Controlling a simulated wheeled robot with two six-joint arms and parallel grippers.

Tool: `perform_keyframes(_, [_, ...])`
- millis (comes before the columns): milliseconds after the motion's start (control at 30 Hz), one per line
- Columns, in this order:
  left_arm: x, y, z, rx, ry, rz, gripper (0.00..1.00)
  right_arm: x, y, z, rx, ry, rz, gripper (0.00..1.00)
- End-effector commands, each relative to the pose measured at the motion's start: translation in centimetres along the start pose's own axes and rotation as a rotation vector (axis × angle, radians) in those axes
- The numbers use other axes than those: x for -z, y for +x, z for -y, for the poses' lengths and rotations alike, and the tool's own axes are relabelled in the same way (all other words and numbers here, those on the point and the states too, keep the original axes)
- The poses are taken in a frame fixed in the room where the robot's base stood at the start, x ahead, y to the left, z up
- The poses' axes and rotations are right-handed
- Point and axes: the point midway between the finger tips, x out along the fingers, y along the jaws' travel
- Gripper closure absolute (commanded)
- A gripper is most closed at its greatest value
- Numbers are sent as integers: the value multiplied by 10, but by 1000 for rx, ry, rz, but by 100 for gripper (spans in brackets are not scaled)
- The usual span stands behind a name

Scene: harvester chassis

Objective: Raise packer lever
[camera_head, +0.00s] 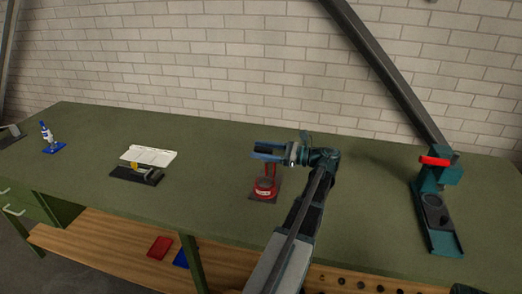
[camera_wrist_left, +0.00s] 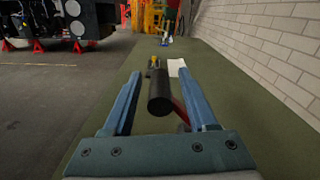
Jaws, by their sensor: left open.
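A small red packer (camera_head: 265,188) stands on a dark plate on the green bench in the head view. Its red lever (camera_head: 270,169) rises from the red body to a black grip (camera_head: 267,150). My left gripper (camera_head: 265,151) is at the top of the lever, fingers pointing left in the head view. In the left wrist view the gripper (camera_wrist_left: 160,100) is open, with the black grip (camera_wrist_left: 160,98) between its two blue fingers. Dark gaps show on both sides of the grip, so it looks unclamped. The red lever (camera_wrist_left: 181,112) shows partly behind the grip. My right gripper is out of view.
The green bench (camera_head: 215,185) is clear around the packer. A teal device with a red bar (camera_head: 435,161) stands at the right. A white sheet (camera_head: 148,156), a black plate (camera_head: 135,174) and a blue-white bottle (camera_head: 46,133) are at the left. A brick wall (camera_head: 240,60) stands behind.

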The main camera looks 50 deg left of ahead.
Motion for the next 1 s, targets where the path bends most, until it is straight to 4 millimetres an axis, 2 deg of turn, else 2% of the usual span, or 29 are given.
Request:
perform_keyframes(267, [0, 1, 0, 1, 0, 0, 42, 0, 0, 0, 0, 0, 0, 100])
perform_keyframes(600, [0, 1, 0, 1, 0, 0, 100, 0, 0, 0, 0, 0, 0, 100])
perform_keyframes(1000, [0, 1, 0, 1, 0, 0, 100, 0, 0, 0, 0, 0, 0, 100])
